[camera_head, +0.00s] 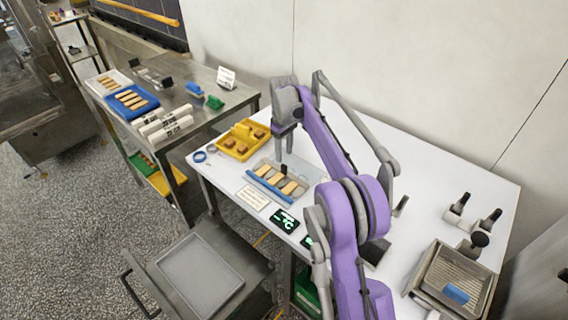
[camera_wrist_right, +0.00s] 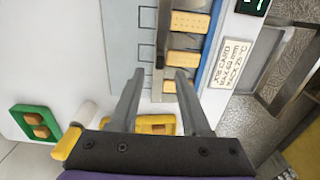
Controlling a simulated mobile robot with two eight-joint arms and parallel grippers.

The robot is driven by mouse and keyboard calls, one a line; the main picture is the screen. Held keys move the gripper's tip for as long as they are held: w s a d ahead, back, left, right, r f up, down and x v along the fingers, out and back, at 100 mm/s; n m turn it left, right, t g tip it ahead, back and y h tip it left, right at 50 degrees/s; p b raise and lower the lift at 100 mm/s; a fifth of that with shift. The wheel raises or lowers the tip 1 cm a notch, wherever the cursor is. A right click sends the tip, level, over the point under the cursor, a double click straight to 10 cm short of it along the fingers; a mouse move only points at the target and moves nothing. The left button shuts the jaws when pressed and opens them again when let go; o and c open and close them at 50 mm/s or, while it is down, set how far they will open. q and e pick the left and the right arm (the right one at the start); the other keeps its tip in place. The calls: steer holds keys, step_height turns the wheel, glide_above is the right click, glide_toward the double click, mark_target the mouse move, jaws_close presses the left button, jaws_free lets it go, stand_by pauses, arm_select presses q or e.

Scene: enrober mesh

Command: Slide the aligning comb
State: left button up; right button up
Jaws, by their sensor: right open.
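A light grey plate (camera_head: 262,164) on the white table carries a row of pale bars (camera_head: 275,178). A blue strip (camera_head: 268,188) runs along their near side. A thin grey bar with a dark upright handle (camera_head: 284,169), seemingly the aligning comb, lies along their far side. In the right wrist view this bar (camera_wrist_right: 166,30) runs beside the pale bars (camera_wrist_right: 185,58), with the blue strip (camera_wrist_right: 213,40) beyond them. In the head view my right gripper (camera_head: 284,140) is above the plate. My left gripper is not in view.
A yellow tray (camera_head: 243,140) with brown pieces stands behind the plate. A printed card (camera_head: 253,198) and a dark display (camera_head: 284,221) lie at the table's front edge. A metal tray (camera_head: 455,282) stands far right. A steel side table (camera_head: 180,96) holds more trays.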

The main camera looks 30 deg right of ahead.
mark_target(284, 165)
step_height(284, 165, down, 5)
steer(key=shift+f, duration=0.1)
stand_by(0.3)
jaws_close()
stand_by(1.3)
